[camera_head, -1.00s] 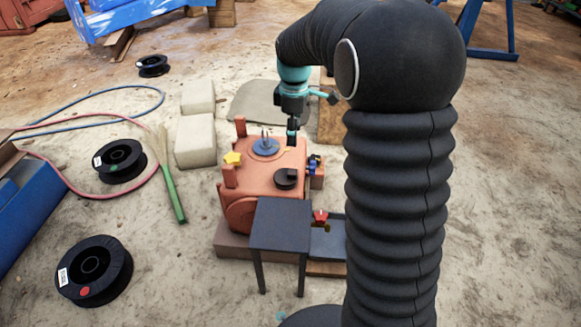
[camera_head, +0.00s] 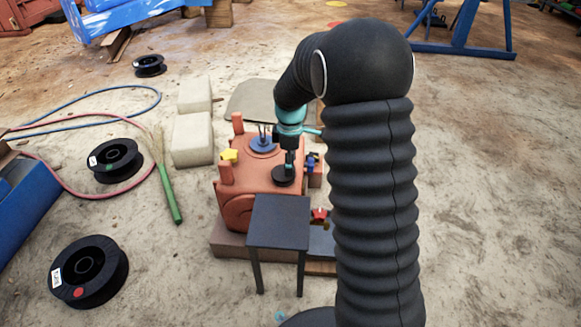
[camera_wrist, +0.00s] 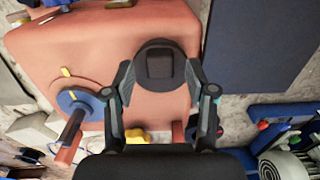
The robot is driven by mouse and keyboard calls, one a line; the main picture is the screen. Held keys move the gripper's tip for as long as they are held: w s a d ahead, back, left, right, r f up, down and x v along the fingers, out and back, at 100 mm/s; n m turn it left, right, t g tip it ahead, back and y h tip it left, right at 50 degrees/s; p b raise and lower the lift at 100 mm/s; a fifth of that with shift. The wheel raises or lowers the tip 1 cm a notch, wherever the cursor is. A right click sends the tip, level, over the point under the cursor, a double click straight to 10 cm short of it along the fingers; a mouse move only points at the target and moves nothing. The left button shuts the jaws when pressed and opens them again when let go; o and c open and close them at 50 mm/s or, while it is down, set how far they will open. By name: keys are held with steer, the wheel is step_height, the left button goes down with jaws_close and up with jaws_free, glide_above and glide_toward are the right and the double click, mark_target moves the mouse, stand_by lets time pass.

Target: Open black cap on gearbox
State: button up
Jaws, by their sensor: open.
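The orange-red gearbox (camera_head: 243,187) stands on blocks in the middle of the head view. Its black cap (camera_head: 283,180) is a round disc on the top near the front right, with a raised block handle. My gripper (camera_head: 290,165) is right over the cap in the head view. In the wrist view the cap (camera_wrist: 160,66) lies between and just beyond the fingertips of my gripper (camera_wrist: 160,92). The fingers are spread to either side of it, and I see no grip on it. A blue round part (camera_head: 262,141) sits on the gearbox top behind the cap.
A small dark table (camera_head: 279,222) stands directly in front of the gearbox. A yellow knob (camera_head: 229,155) is on the gearbox's left. Pale blocks (camera_head: 193,139), a green broom (camera_head: 170,195) and black spools (camera_head: 88,272) lie to the left.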

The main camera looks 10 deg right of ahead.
steer(key=shift+f, duration=0.65)
jaws_close()
